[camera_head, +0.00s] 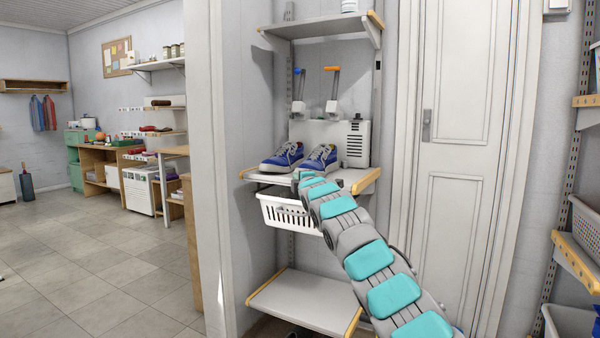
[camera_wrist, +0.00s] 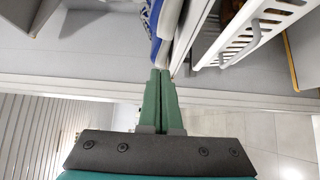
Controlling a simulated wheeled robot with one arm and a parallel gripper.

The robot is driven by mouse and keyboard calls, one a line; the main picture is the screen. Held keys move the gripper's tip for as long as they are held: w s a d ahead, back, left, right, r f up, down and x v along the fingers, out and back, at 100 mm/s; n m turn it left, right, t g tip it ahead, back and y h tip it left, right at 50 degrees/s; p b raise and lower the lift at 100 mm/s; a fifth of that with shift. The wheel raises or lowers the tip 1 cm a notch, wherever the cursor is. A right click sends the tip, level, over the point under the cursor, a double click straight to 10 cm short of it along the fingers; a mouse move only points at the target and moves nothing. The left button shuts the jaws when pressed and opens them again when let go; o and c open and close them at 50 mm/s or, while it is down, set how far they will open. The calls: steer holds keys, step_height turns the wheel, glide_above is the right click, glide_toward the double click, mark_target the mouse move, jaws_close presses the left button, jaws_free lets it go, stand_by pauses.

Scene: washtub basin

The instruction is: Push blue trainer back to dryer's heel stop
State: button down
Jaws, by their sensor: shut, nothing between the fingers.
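Two blue trainers with white soles stand side by side on the shelf, the left trainer (camera_head: 282,156) and the right trainer (camera_head: 320,158), toes toward the front. Behind them is the pale dryer (camera_head: 356,145) with a vented box; the heels and any heel stop are hidden. My gripper (camera_head: 302,175) is at the shelf's front edge, low by the toes, partly hidden by my arm. In the wrist view my green fingers (camera_wrist: 160,73) are shut and empty. Their tips are close to the white-soled end of a blue trainer (camera_wrist: 158,22); I cannot tell whether they touch.
A white slotted basket (camera_head: 290,213) hangs under the trainers' shelf (camera_head: 262,177). An upper shelf (camera_head: 320,27) and a lower shelf (camera_head: 308,300) share the rack. Two levers, one with a blue handle (camera_head: 298,72) and one orange (camera_head: 332,70), stand behind the trainers. A white door (camera_head: 462,150) is right.

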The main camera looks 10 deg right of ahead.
steer(key=w+d+p, duration=0.1)
steer(key=w+p, duration=0.3)
steer(key=w, duration=0.3)
steer(key=shift+d, duration=0.35)
steer(key=shift+f, duration=0.15)
stand_by(0.4)
